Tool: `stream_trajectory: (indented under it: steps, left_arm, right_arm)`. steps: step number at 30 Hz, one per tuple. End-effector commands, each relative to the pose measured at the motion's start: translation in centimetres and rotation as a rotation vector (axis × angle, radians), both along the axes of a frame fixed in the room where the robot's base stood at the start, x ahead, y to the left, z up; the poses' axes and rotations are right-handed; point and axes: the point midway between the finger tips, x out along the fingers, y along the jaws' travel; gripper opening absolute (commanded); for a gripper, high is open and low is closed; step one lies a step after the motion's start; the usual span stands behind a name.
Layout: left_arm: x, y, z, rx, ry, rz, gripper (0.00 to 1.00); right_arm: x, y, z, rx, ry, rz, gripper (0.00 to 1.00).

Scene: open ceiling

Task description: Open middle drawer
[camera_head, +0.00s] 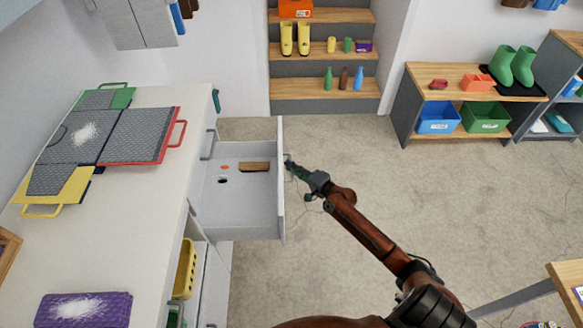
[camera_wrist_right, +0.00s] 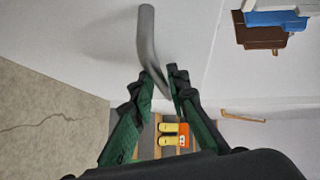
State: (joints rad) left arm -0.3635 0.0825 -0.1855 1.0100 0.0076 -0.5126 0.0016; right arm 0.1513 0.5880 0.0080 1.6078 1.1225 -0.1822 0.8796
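A white drawer (camera_head: 240,222) is pulled out of the white cabinet under the counter. It holds a brown block (camera_head: 254,166) and small red and black items. Which drawer of the cabinet it is cannot be told for sure. My right gripper (camera_head: 290,166) is at the outer face of the drawer front (camera_head: 281,205), at its handle. In the right wrist view the grey bar handle (camera_wrist_right: 147,35) passes between the green fingertips, which close around it. My left gripper does not show.
The white counter (camera_head: 140,250) on the left carries grey mats with coloured frames and a purple mat (camera_head: 84,309). A yellow basket (camera_head: 185,268) sits in the cabinet near the drawer. Shelves with boots and bins stand at the back. Open floor (camera_head: 340,140) lies right of the drawer.

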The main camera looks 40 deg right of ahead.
Motion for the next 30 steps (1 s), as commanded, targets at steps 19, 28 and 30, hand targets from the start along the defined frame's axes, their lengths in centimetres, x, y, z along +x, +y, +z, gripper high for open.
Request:
stream_trajectory:
  steps: [19, 28, 30]
  left_arm:
    - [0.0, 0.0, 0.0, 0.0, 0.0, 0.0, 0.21]
    - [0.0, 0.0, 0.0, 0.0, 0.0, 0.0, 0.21]
    - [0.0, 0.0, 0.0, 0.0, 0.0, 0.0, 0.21]
  right_arm:
    - [-9.1, -1.5, 1.3, -0.002, 0.003, 0.001, 0.15]
    - [-11.7, -1.8, 1.7, 0.0, 0.001, 0.0, 0.15]
    - [-11.8, -1.9, 1.7, 0.0, 0.001, 0.0, 0.15]
